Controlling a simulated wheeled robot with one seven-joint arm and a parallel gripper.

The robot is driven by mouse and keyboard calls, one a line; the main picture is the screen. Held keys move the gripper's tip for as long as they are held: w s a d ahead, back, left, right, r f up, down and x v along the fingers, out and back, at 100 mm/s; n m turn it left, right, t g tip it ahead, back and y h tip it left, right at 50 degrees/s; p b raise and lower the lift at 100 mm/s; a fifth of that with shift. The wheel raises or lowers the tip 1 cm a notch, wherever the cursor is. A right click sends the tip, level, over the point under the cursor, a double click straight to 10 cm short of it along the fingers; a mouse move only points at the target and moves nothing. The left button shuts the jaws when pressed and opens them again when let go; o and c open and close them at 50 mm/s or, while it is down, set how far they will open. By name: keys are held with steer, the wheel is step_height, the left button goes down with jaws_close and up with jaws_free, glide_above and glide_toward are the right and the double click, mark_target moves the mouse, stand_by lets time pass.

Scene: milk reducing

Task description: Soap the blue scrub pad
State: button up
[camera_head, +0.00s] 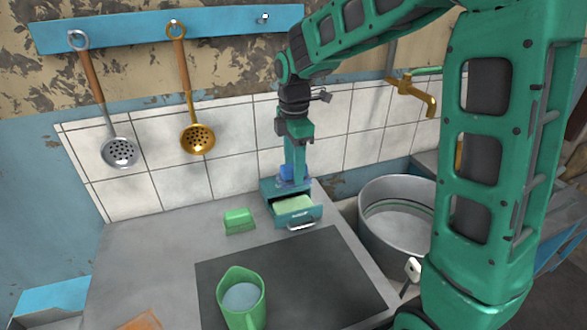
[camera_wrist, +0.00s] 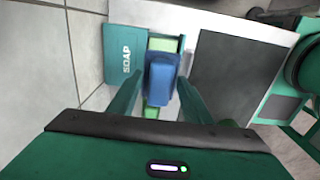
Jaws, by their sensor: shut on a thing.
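The blue scrub pad (camera_wrist: 161,74) is between the two fingers of my gripper (camera_wrist: 161,86) in the wrist view, and my gripper is shut on it. In the head view a small part of the pad (camera_head: 286,173) shows beside my fingers, low over the teal soap box (camera_head: 272,191). The box's drawer (camera_head: 296,220) is open, with pale green soap (camera_head: 293,205) inside. In the wrist view the pad overlaps the green soap (camera_wrist: 163,45) beside the lid marked SOAP (camera_wrist: 124,55). I cannot tell whether the pad touches the soap.
A green block (camera_head: 239,221) sits left of the box. A green jug (camera_head: 241,300) of liquid stands on the dark mat (camera_head: 330,275). A metal pot (camera_head: 388,235) is at right, below a brass tap (camera_head: 415,95). Two skimmers (camera_head: 197,138) hang on the wall.

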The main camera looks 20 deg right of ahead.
steer(key=shift+f, duration=3.8)
steer(key=shift+f, duration=0.3)
steer(key=shift+s+f, duration=0.1)
steer(key=shift+f, duration=0.2)
steer(key=shift+r, duration=0.1)
steer(key=shift+r, duration=3.5)
